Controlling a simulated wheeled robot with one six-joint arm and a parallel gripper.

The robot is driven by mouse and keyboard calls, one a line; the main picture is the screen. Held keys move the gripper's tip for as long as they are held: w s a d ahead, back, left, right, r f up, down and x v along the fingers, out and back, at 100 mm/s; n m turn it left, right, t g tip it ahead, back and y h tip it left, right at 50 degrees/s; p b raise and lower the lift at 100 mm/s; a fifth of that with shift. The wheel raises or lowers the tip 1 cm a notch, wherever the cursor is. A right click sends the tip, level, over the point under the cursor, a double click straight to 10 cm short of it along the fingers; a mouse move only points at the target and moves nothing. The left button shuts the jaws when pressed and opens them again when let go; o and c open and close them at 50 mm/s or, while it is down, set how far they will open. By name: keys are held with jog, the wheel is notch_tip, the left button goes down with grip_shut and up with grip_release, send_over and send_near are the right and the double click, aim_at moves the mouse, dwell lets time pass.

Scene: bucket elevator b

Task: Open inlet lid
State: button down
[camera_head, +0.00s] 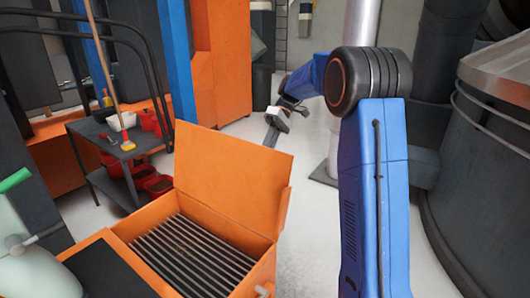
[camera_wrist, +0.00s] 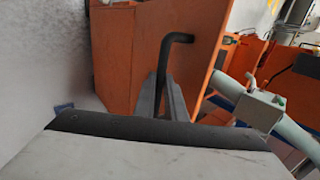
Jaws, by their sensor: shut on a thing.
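The orange inlet lid (camera_head: 235,175) stands raised, tilted up at the far side of the inlet box (camera_head: 262,272), whose metal grate (camera_head: 190,255) shows uncovered. My gripper (camera_head: 276,122) is beyond the lid's upper right edge in the head view. In the wrist view, the orange lid panel (camera_wrist: 212,65) bears a black bent handle (camera_wrist: 168,55). My gripper's grey fingers (camera_wrist: 165,95) are shut around the lower part of this handle. The exact contact between fingers and handle is partly hidden.
A dark side table (camera_head: 90,130) with red bins and brushes stands at the left. A pale pillar (camera_head: 360,35) and a large grey tank (camera_head: 480,180) are at the right. Bare floor (camera_head: 310,180) lies right of the lid.

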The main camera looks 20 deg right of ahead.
jog(key=shift+f, duration=0.1)
jog(key=c, duration=1.8)
grip_release()
jog(key=shift+a, duration=0.1)
jog(key=v, duration=1.2)
jog(key=shift+s, duration=0.1)
